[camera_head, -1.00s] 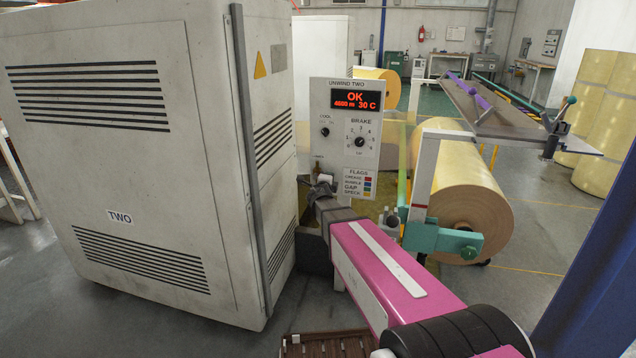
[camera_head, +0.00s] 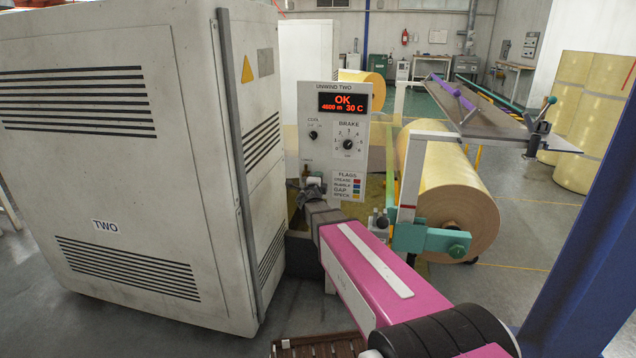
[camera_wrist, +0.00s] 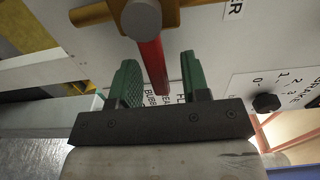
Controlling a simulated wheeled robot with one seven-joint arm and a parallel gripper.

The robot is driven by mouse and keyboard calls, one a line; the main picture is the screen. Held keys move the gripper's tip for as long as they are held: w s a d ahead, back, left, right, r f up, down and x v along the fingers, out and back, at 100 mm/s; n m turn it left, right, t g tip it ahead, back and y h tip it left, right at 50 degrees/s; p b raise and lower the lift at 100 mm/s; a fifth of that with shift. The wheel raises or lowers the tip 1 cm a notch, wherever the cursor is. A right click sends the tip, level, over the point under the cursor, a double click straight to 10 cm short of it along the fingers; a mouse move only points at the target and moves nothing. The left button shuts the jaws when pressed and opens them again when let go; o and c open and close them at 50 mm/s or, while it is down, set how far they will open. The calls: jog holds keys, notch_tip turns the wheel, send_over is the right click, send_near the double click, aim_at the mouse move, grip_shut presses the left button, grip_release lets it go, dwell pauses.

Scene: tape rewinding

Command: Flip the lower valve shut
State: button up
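In the wrist view, a valve with a brass body (camera_wrist: 100,12) and a rounded grey hub shows at the top edge. Its red lever (camera_wrist: 152,62) runs down from the hub. My gripper (camera_wrist: 160,88) has two green fingers standing apart, open. The lever lies between them in the picture, with a gap on both sides; I cannot tell how deep it sits between them. In the head view, my gripper (camera_head: 311,188) is at the lower left of the UNWIND TWO panel (camera_head: 318,148). The valve is too small and covered to make out there. Whether this is the lower valve, I cannot tell.
A tall white cabinet (camera_head: 100,200) marked TWO stands close left of my gripper. A yellow roll (camera_head: 465,205) on a teal bracket (camera_head: 425,240) is right of the panel. A brake knob (camera_wrist: 266,103) shows at right in the wrist view. A blue post (camera_head: 590,240) stands at far right.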

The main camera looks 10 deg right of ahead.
jog(key=v, duration=1)
jog(key=shift+s, duration=0.4)
jog(key=shift+a, duration=0.1)
jog(key=s+d+f+m+g+h, duration=0.1)
jog(key=s+d+f+m+g, duration=0.45)
jog(key=m, duration=0.75)
jog(key=s+d+f+m+g+h, duration=0.1)
jog(key=s+d+f+m+g, duration=0.4)
jog(key=m, duration=0.9)
jog(key=s+a+f+m+g+y, duration=0.1)
jog(key=s+f+m+g+y, duration=0.2)
jog(key=s+m, duration=0.3)
jog(key=s+a+f+m+g+y, duration=0.2)
jog(key=s+m+y, duration=0.3)
jog(key=m, duration=1.2)
jog(key=shift+s+a+f+g, duration=0.3)
jog(key=shift+s+f+g, duration=0.3)
jog(key=shift+f+g, duration=0.2)
